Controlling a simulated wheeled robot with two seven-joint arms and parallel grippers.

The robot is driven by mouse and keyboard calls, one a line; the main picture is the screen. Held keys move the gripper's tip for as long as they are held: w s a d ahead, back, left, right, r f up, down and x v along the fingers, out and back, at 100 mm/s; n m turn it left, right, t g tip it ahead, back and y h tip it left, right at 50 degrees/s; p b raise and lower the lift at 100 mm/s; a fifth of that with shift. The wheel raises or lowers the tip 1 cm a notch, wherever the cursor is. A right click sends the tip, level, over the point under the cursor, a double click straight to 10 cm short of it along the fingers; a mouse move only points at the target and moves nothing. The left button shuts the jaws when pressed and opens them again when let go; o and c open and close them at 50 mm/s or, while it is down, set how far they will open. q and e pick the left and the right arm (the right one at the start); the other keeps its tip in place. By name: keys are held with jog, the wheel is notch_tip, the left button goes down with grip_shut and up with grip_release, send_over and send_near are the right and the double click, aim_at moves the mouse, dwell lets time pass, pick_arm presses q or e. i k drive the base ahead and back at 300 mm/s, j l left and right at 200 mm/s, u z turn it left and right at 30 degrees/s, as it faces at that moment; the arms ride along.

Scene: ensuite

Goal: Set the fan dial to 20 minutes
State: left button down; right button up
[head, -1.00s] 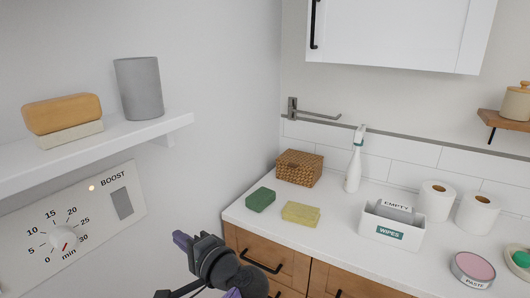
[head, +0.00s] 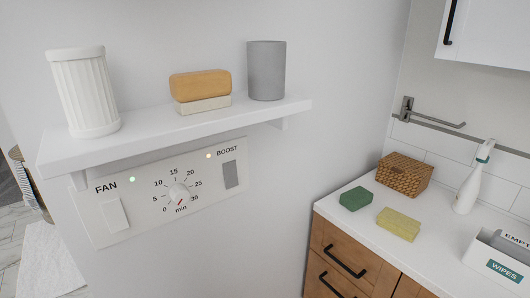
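The fan dial (head: 179,194) is a round white knob on a white wall panel (head: 118,237) in the head view, left of centre. Its printed scale runs from 0 at lower left over 15 at the top to 30 at lower right, with 20 at upper right. A small reddish mark shows low on the knob, but the exact setting is too small to read. Neither gripper is in view, and nothing covers the dial.
A white shelf (head: 150,137) juts out above the panel, holding a ribbed white jar (head: 84,92), a soap block (head: 200,87) and a grey cup (head: 266,71). The panel also has a FAN switch (head: 117,215) and a BOOST switch (head: 230,174). A counter (head: 362,226) stands at right.

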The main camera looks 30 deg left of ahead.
aim_at(180, 194)
jog(key=u, duration=1.55)
